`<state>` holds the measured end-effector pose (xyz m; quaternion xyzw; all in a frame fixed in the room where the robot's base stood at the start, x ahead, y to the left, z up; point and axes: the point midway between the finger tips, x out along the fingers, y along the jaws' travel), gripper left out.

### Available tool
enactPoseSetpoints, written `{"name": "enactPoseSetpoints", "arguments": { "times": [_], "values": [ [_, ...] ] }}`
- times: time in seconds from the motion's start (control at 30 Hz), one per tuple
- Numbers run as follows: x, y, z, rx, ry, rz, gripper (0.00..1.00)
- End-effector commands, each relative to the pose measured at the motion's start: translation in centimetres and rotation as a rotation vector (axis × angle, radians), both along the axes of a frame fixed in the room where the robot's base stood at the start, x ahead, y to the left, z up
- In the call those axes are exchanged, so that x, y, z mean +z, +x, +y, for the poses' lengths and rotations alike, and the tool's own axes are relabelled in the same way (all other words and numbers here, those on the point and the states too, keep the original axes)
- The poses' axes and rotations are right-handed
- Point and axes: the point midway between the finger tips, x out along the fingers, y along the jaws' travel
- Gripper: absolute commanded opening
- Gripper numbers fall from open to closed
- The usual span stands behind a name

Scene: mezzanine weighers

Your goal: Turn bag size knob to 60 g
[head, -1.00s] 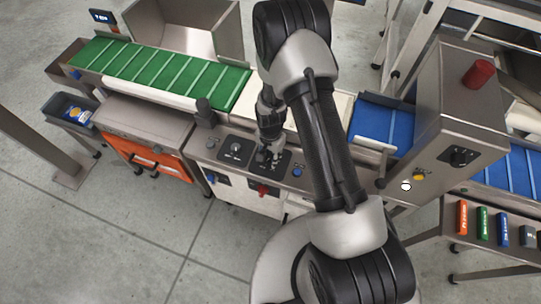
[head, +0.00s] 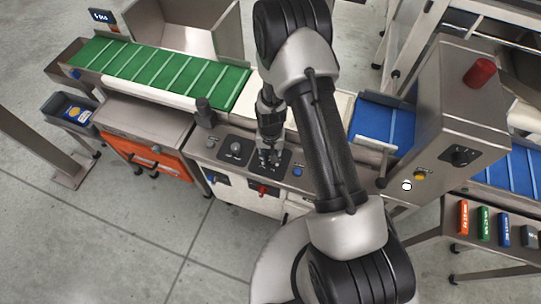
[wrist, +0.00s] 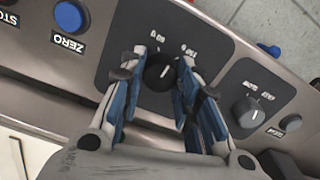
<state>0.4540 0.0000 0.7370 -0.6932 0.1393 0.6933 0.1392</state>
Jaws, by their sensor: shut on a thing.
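The black bag size knob (wrist: 158,76) sits on a dark plate in the wrist view, with a white pointer mark on its face.
The blue ZERO button (wrist: 70,17) is at upper left. In the head view, a grey post (head: 204,114) stands left of my gripper, with the green belt (head: 160,75) behind.

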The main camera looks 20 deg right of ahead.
Motion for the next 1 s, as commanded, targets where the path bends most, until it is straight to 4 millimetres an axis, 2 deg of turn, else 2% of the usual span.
{"name": "enactPoseSetpoints", "arguments": {
  "times": [0.5, 1.0],
  "values": [
    [0.03, 0.08, -0.01, 0.422, -0.001, -0.002, 0.06],
    [0.04, 0.09, 0.0, 0.568, -0.001, -0.002, 0.06]
  ]
}}
